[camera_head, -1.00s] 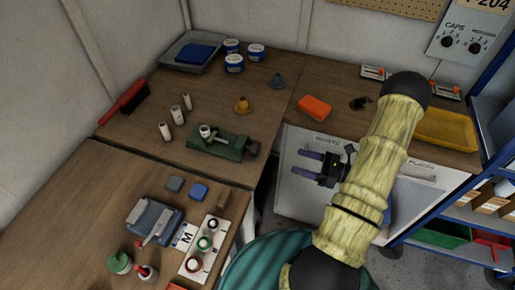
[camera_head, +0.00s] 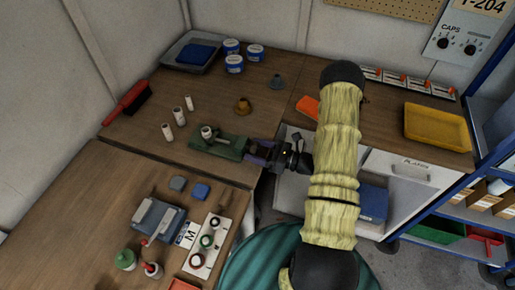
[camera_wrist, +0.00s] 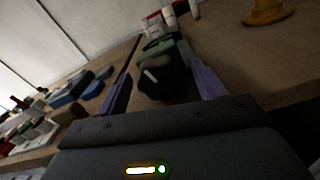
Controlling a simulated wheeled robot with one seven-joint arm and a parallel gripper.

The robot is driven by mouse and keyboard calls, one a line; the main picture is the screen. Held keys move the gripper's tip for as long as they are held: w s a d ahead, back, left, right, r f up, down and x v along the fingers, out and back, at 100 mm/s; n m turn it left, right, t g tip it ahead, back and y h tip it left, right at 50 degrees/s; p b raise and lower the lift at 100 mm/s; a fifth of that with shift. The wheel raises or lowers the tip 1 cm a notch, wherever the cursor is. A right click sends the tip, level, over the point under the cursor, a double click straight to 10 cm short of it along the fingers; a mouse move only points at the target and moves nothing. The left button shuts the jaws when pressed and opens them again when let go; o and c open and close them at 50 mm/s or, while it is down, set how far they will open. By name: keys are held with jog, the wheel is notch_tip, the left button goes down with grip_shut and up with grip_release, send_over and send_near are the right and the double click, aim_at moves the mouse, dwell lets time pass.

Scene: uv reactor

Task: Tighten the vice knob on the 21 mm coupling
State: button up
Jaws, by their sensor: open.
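The green vice (camera_head: 218,146) stands on the wooden bench with a pale coupling (camera_head: 207,132) upright in its jaws. The coupling's size cannot be read. In the wrist view the vice (camera_wrist: 160,46) lies ahead, with its dark knob (camera_wrist: 172,84) and a pale bar on its near side. My gripper (camera_head: 248,151) is at the right end of the vice, open, with its purple fingers pointing left. In the wrist view my gripper (camera_wrist: 162,68) has one finger on each side of the knob. I cannot tell whether either finger touches it. In the head view the fingers largely hide the knob.
Several white cylinders, including one (camera_head: 167,132), stand left of the vice. A blue block (camera_head: 201,191) and a grey-blue fixture (camera_head: 157,219) are on the nearer bench. My arm partly hides an orange block (camera_head: 307,107).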

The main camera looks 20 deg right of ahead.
jog(key=c, duration=1)
jog(key=shift+m, duration=0.3)
jog(key=shift+m, duration=0.5)
jog(key=o, duration=1)
